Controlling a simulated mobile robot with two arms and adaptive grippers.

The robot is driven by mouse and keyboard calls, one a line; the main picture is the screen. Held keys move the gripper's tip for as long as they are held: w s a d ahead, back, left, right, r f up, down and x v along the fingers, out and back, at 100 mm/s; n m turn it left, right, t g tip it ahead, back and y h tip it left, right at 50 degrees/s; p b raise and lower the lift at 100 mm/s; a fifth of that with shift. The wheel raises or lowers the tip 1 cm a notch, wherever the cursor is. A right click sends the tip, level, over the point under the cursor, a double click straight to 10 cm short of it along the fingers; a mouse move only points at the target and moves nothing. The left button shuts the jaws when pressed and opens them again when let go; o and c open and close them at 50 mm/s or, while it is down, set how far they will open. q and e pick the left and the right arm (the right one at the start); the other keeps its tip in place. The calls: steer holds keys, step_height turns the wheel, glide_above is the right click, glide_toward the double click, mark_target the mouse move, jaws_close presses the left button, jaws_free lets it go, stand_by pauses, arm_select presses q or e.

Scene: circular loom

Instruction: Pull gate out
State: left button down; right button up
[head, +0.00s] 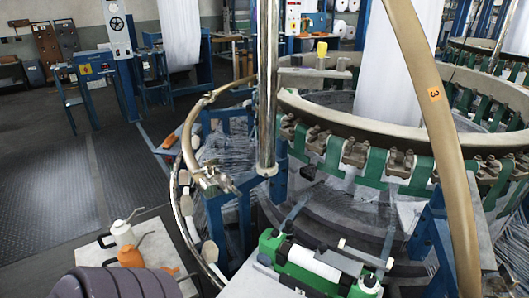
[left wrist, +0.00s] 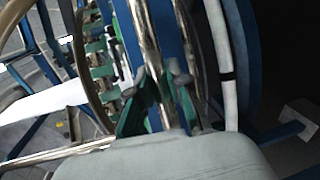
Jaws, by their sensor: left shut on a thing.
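A curved gate rail (head: 190,128), tan with chrome parts, stands at the left side of the round loom in the head view. Metal fittings (head: 210,180) hang at its lower end. In the left wrist view my left gripper (left wrist: 158,108) has its fingers closed around an upright chrome bar (left wrist: 146,35), which seems to belong to the gate. The exact contact is partly hidden by the grey wrist housing. I cannot make out the left fingers in the head view. My right gripper is in neither view.
A chrome post (head: 267,90) and a large tan arch (head: 430,110) stand close by. The loom ring (head: 370,130) fills the right side. A green device (head: 310,262) is at the front. An oil can (head: 122,236) stands on a bench. Dark floor (head: 50,185) at left is open.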

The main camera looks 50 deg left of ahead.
arm_select(q)
steer(key=shift+s+d+f, duration=0.1)
steer(key=shift+s, duration=0.1)
steer(key=c, duration=1.1)
jaws_free()
steer(key=s+a+r, duration=0.1)
steer(key=s+r, duration=0.1)
steer(key=s, duration=1)
steer(key=shift+r, duration=0.15)
